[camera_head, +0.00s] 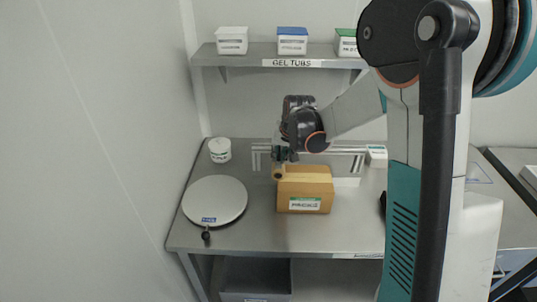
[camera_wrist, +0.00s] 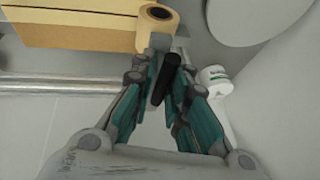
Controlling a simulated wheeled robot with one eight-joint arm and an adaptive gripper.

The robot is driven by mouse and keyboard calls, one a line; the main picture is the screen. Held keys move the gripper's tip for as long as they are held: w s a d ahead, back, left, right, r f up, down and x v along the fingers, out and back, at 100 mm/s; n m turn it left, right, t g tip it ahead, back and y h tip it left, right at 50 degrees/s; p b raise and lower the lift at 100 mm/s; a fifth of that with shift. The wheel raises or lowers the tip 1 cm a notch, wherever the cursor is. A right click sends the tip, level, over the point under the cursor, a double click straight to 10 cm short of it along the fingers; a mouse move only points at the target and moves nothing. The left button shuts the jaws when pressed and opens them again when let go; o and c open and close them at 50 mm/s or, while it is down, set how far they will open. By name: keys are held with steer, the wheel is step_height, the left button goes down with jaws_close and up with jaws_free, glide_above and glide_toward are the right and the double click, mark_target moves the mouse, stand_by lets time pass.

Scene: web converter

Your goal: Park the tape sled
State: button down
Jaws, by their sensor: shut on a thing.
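The tape sled (camera_wrist: 158,48) has a grey metal plate, a tan tape roll and a black handle. My gripper (camera_wrist: 170,68) is shut on the black handle, which sits between its teal fingers. I cannot tell whether the roll touches the box.
A metal rail (camera_head: 345,150) runs behind the box. A round grey disc (camera_head: 215,200) and a white tub (camera_head: 220,150) stand to the left. A shelf (camera_head: 262,57) with several lidded tubs hangs above. The table (camera_head: 270,236) is clear in front of the box.

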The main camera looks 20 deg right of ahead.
steer(key=s+d+b, duration=0.1)
steer(key=s+d, duration=0.3)
steer(key=d, duration=0.8)
steer(key=s+d+b, duration=0.1)
steer(key=s+d, duration=0.3)
steer(key=d, duration=0.9)
steer(key=c, duration=1.7)
jaws_free()
steer(key=shift+s+d, duration=0.1)
steer(key=shift+d, duration=0.05)
steer(key=shift+o, duration=0.2)
steer(key=shift+r, duration=0.1)
steer(key=v, duration=1.2)
